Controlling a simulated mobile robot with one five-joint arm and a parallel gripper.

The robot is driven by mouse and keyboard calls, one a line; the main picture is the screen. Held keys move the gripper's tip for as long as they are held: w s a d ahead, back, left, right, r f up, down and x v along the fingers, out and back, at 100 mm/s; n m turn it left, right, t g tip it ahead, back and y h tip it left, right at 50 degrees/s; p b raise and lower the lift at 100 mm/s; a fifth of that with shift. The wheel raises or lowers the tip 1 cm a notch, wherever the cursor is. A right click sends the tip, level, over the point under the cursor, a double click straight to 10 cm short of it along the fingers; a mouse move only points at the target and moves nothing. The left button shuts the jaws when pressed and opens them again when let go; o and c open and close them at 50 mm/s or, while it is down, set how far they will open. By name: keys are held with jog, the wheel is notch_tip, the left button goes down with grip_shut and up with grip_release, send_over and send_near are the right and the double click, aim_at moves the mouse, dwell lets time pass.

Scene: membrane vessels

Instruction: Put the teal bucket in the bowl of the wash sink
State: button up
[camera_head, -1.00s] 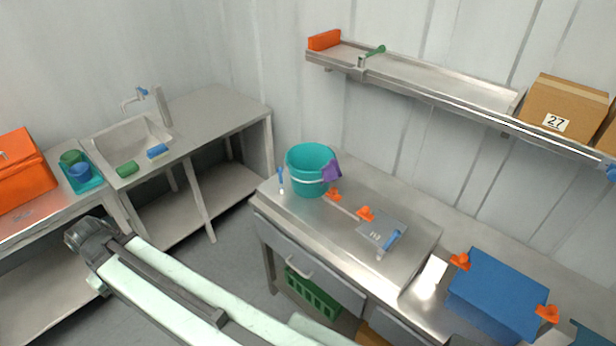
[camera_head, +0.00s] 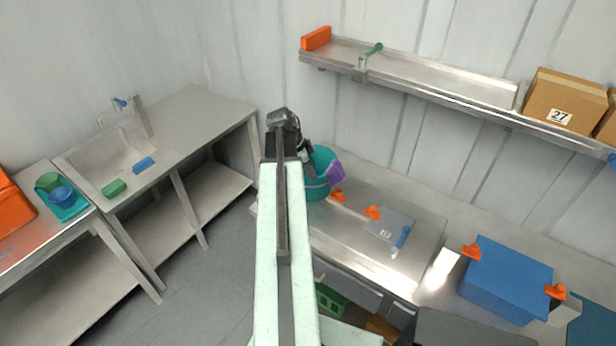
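The teal bucket (camera_head: 319,184) stands on the metal counter right of centre, with a purple cloth (camera_head: 335,174) over its right rim. My arm covers its left part.
Orange clips (camera_head: 373,212) and a clear board (camera_head: 391,229) lie right of the bucket. A shelf (camera_head: 430,85) hangs above.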

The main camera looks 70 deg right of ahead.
aim_at(318, 189)
jog(key=shift+w+f, duration=0.35)
jog(key=shift+w, duration=0.05)
jog(key=shift+s+f+b, duration=0.2)
jog(key=shift+s+b, duration=0.1)
jog(key=shift+s, duration=0.05)
jog(key=shift+b+x, duration=1)
jog(key=shift+x, duration=0.05)
jog(key=b+x, duration=0.5)
jog(key=shift+s+a+f, duration=0.2)
jog(key=shift+r, duration=0.15)
grip_shut()
